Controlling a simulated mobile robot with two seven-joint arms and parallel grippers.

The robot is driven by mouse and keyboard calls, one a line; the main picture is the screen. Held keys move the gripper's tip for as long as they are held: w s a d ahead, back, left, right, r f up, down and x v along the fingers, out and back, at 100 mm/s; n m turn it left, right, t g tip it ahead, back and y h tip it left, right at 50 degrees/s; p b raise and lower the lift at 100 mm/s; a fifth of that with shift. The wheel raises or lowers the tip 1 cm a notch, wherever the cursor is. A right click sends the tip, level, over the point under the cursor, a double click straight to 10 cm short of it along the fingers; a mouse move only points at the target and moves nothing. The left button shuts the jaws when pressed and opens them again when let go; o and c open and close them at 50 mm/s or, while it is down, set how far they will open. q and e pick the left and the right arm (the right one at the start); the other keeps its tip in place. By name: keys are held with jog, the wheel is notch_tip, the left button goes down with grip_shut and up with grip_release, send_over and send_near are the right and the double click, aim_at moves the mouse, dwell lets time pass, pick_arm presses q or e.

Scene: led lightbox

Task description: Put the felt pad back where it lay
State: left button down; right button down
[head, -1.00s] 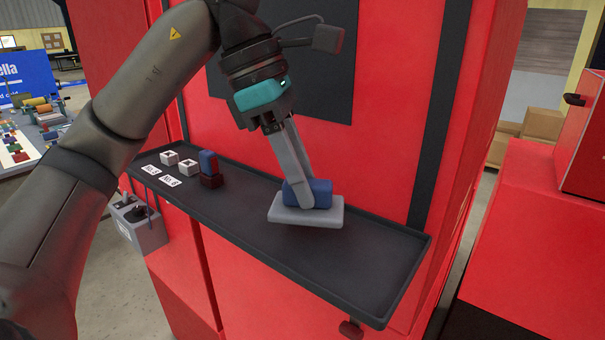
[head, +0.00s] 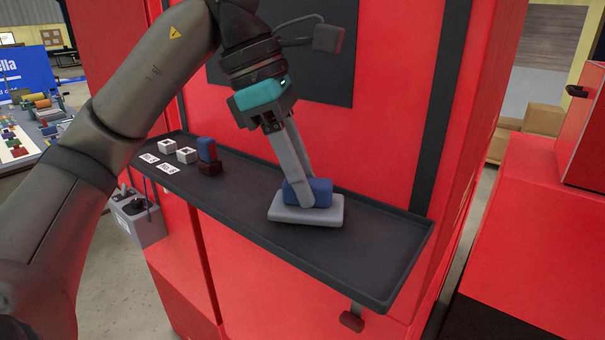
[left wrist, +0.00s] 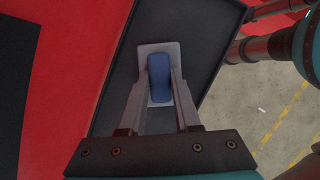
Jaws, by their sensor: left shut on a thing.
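The felt pad (head: 290,215) is a flat light grey slab with a blue grip block (head: 320,190) on top. My left gripper (head: 305,192) points down and is shut on the blue block, its fingers on either side of it. The pad is level over the front middle of the black shelf (head: 375,265); I cannot tell whether it touches the shelf or hangs just above. In the left wrist view the grey pad (left wrist: 158,47) shows around the blue block, with shelf surface beyond it. My right gripper is not in view.
The shelf has a raised rim. The red cabinet wall (head: 385,150) rises behind. The shelf's right part is clear.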

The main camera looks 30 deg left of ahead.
pick_arm(q)
jog(key=shift+f+b, duration=0.35)
jog(key=shift+f, duration=0.1)
jog(key=c, duration=0.5)
grip_release()
jog(key=shift+c, duration=0.2)
jog(key=shift+r, duration=0.15)
jog(key=shift+a+r, duration=0.1)
jog(key=shift+r, duration=0.2)
jog(key=p+v, duration=0.7)
jog(key=v, duration=0.7)
jog(key=shift+r, duration=0.2)
jog(key=shift+a, duration=0.15)
